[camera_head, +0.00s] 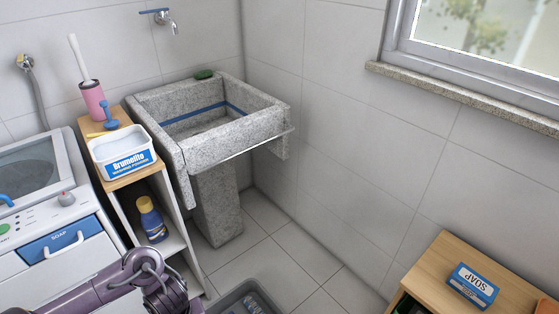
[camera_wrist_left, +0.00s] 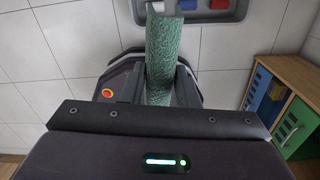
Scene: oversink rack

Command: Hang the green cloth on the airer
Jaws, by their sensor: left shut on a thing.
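The green cloth (camera_wrist_left: 162,40) shows in the left wrist view as a long, narrow, textured strip. It runs from my left gripper (camera_wrist_left: 163,85) up to the top edge of the picture. My left gripper is shut on it, with the dark fingers on either side of the cloth. In the head view only part of my left arm shows at the bottom left; its gripper and the cloth are out of the frame. I cannot make out the airer in either view. My right gripper is not in view.
A stone sink (camera_head: 235,130) stands in the corner beside a narrow shelf with a Brumelito tub (camera_head: 124,163). A washing machine (camera_head: 40,215) is at left. A grey tray (camera_head: 222,302) lies on the floor. A wooden cabinet (camera_head: 447,258) carries a soap box (camera_head: 472,286).

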